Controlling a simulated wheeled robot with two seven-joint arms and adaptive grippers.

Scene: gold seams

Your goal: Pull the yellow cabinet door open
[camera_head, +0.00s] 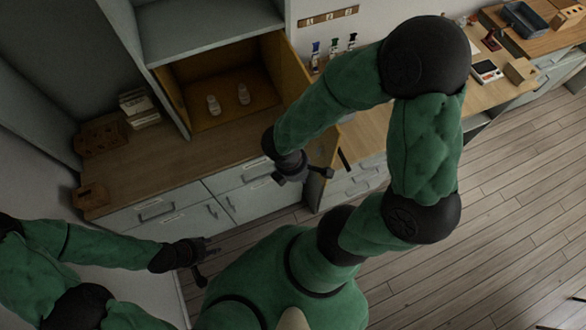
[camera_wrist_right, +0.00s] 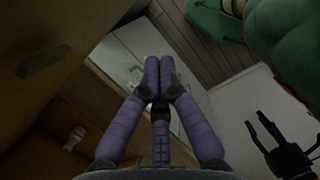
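The yellow cabinet (camera_head: 205,78) stands on the wooden counter, its yellow-brown inside in plain view. Its door (camera_head: 287,68) stands swung out at the right side of the opening; my right arm covers part of it. In the right wrist view a brown panel with a bar handle (camera_wrist_right: 43,61), likely this door, is at upper left. My left gripper (camera_head: 208,258) is low at left, fingers spread, empty.
Two clear glasses (camera_head: 228,100) stand inside the cabinet. Wooden racks (camera_head: 100,137) and stacked white items (camera_head: 139,107) are on the counter at left. Grey drawers (camera_head: 165,210) are below. Small bottles (camera_head: 333,47) stand behind the right arm. The floor (camera_head: 510,220) at right is clear.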

